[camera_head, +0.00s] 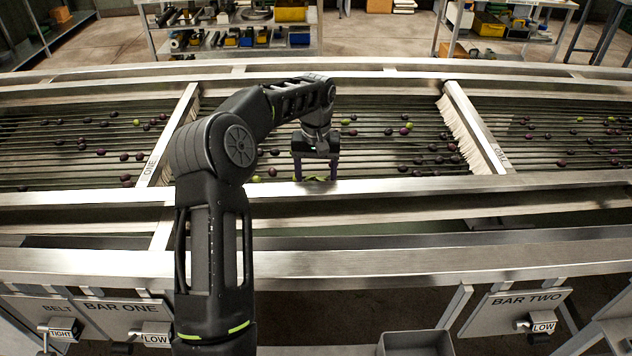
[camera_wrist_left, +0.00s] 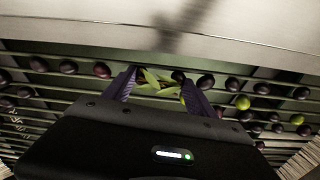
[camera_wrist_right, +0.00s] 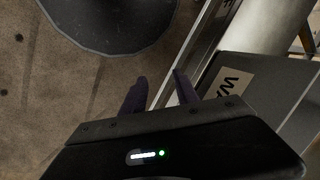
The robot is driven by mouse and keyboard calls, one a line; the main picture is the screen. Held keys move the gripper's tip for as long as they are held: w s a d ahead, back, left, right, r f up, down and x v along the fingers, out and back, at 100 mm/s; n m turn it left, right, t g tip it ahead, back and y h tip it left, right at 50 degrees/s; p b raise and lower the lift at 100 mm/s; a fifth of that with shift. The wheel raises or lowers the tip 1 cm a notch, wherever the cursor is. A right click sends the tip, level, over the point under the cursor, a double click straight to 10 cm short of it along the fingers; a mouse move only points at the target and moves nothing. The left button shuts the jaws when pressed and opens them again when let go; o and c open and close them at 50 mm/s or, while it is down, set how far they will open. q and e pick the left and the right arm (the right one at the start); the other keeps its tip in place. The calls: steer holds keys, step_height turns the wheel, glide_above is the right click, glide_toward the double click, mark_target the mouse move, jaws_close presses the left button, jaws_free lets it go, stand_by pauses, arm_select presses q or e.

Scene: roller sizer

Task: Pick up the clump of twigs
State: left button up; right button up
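The clump of twigs (camera_wrist_left: 157,83) shows as green leafy sprigs on the roller bed in the left wrist view, near the bed's front rail. In the head view it is a small green patch (camera_head: 318,179) low between my fingers. My left gripper (camera_head: 316,179) points down over it, with its dark fingers apart, one on each side of the clump; whether they touch it I cannot tell. My right gripper (camera_wrist_right: 160,88) shows only in the right wrist view, fingers apart and nothing between them, over the floor beside a metal frame.
Dark and green olives lie scattered on the rollers. The bristled bar labelled ONE (camera_head: 169,135) and another bristled bar (camera_head: 475,130) cross the bed on either side. A metal front rail (camera_head: 400,187) runs close to my left gripper. A grey bin (camera_head: 415,344) stands below.

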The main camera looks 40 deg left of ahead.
mark_target(316, 176)
arm_select(q)
steer(key=c, duration=1)
steer(key=shift+r, duration=0.1)
step_height(316, 176, up, 4)
steer(key=shift+w+r+b, duration=0.1)
steer(key=shift+r+b, duration=0.1)
steer(key=shift+b, duration=0.4)
step_height(316, 176, up, 4)
steer(key=p, duration=0.2)
steer(key=shift+r+p, duration=0.1)
steer(key=shift+p, duration=0.3)
steer(key=shift+r+p, duration=0.5)
steer(key=shift+r, duration=0.15)
